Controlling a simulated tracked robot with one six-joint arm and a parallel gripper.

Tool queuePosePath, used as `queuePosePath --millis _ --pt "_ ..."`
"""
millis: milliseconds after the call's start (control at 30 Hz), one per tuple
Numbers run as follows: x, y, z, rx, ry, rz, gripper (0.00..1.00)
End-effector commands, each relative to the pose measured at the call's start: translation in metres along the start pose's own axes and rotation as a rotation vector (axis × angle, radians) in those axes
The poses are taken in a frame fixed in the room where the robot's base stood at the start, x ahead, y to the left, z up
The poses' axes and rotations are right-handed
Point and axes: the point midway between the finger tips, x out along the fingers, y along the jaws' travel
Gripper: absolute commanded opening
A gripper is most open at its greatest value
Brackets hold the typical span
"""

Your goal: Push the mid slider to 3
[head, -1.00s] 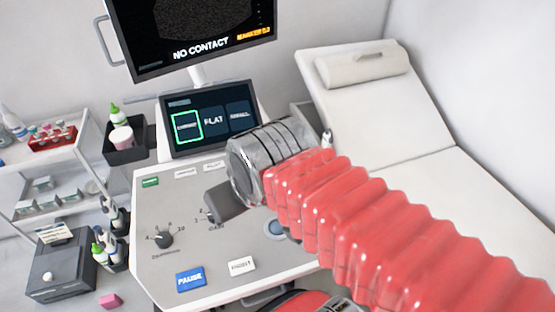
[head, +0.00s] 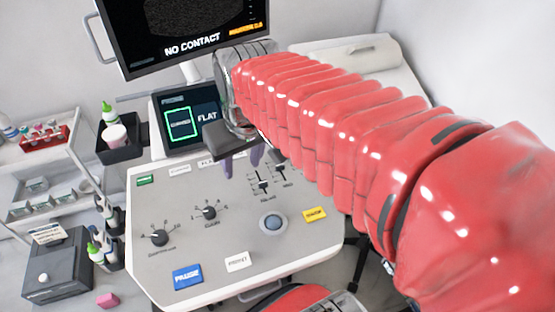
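The console panel (head: 190,250) carries a group of small vertical sliders right of its middle. Two slider tracks show, a left one (head: 263,184) and a right one (head: 281,174); their labels and scale numbers are too small to read, so I cannot tell which is the mid slider. Any further slider may be hidden by my gripper and arm. My gripper (head: 243,160) hangs above the panel's back edge, left of and behind the sliders. Its two purple fingers point down, spaced apart with nothing visible between them. They look clear of the sliders.
Two black knobs (head: 209,212), a trackball (head: 273,223), a yellow button (head: 314,214), a blue PAUSE button (head: 187,276) and a white button (head: 237,262) share the panel. A touchscreen (head: 178,122) and monitor (head: 182,30) stand behind. My red arm covers the right side.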

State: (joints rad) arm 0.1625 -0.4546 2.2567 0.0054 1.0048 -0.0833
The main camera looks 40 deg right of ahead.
Motion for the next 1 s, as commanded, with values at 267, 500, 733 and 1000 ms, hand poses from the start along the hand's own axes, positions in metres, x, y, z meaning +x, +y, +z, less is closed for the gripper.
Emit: queuePosePath --millis 267,500,733,1000 --pt "0.018 0.043 -0.042 0.054 -0.112 0.019 0.39" --pt "0.042 0.087 -0.071 0.1 -0.205 0.022 0.39" --pt "0.07 0.133 -0.09 0.144 -0.288 0.015 0.39" --pt "0.088 0.161 -0.097 0.17 -0.335 0.006 0.39"
